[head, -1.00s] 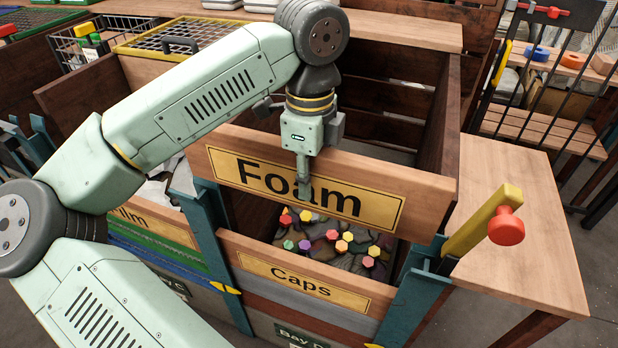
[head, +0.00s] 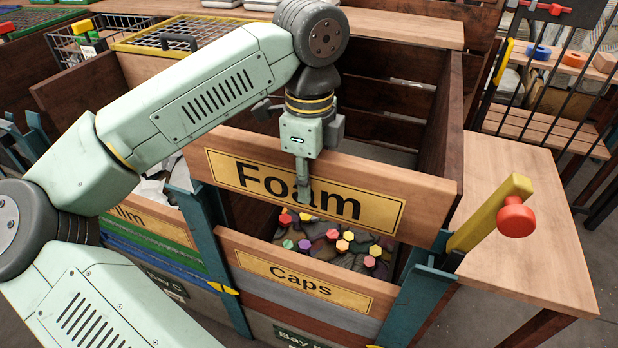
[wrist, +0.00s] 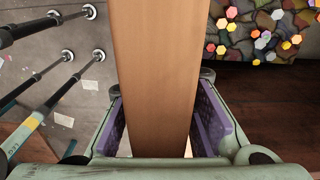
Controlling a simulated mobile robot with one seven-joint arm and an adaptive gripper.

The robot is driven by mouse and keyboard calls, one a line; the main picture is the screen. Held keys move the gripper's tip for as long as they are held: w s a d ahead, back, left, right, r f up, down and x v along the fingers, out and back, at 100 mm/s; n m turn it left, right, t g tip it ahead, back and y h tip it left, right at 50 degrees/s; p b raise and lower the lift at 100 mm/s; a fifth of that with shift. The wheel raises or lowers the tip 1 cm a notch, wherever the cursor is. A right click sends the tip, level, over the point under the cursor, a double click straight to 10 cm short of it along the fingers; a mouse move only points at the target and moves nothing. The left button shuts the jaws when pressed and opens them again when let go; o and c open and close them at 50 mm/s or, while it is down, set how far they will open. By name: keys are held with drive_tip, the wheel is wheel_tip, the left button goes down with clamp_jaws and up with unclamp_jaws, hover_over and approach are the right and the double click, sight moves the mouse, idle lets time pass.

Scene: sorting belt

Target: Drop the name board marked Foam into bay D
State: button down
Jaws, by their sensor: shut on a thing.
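The wooden name board marked Foam (head: 375,203) is held upright on its edge across the front of bay D, above the board marked Caps (head: 330,290). My gripper (head: 303,187) is shut on the middle of its top edge. In the wrist view the Foam board (wrist: 155,70) runs between the two purple-padded fingers of my gripper (wrist: 160,125). A gap shows below the Foam board, and the bay's contents are visible through it. The teal posts (head: 408,295) stand at both sides of the bay front. Whether the board's ends sit in the post slots cannot be told.
Colourful caps (head: 343,246) lie in the bay behind the boards. A yellow lever with a red knob (head: 515,217) sticks up at the right post. A wooden side table (head: 525,240) is at right. The neighbouring bay with the Film board (head: 150,222) is at left.

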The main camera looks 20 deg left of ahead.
wheel_tip(320, 180, down, 16)
drive_tip(key=b, duration=1.3)
drive_tip(key=shift+r+b, duration=0.1)
drive_tip(key=shift+b, duration=0.25)
drive_tip(key=shift+f+b, duration=0.75)
drive_tip(key=shift+f, duration=0.05)
drive_tip(key=c, duration=1.6)
unclamp_jaws()
drive_tip(key=shift+r, duration=0.15)
drive_tip(key=o, duration=0.3)
wheel_tip(320, 180, up, 8)
drive_tip(key=shift+f, duration=0.25)
